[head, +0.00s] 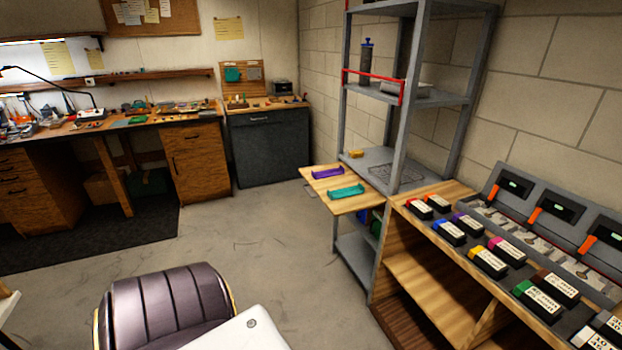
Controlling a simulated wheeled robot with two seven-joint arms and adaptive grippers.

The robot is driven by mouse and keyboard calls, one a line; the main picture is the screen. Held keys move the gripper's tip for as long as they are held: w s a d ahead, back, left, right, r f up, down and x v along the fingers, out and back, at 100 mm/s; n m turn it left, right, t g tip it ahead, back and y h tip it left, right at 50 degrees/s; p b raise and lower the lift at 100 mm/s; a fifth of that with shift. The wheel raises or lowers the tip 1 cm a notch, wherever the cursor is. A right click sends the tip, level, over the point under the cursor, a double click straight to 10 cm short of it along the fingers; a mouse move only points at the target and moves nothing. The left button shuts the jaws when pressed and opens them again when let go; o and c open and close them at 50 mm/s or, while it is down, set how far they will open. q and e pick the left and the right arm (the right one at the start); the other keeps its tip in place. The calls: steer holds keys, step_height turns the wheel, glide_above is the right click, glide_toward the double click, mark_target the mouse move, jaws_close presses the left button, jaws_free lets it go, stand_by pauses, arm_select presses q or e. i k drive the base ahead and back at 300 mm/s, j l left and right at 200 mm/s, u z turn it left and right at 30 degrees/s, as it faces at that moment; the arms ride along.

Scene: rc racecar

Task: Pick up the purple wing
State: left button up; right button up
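In the head view a small purple wing (328,173) lies on a light wooden board (352,207) that juts out from the left side of a grey metal shelf. A teal wing (346,191) of similar shape lies on the same board, just in front of the purple one. The two do not touch. Neither of my grippers shows in this view.
The grey shelf (400,140) stands right of the board. A wooden bench (430,265) with several boxed items fills the right. A dark padded chair (168,308) is at the bottom left. The concrete floor (250,225) before the board is clear.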

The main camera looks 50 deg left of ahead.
mark_target(341, 170)
steer(key=u, duration=1.5)
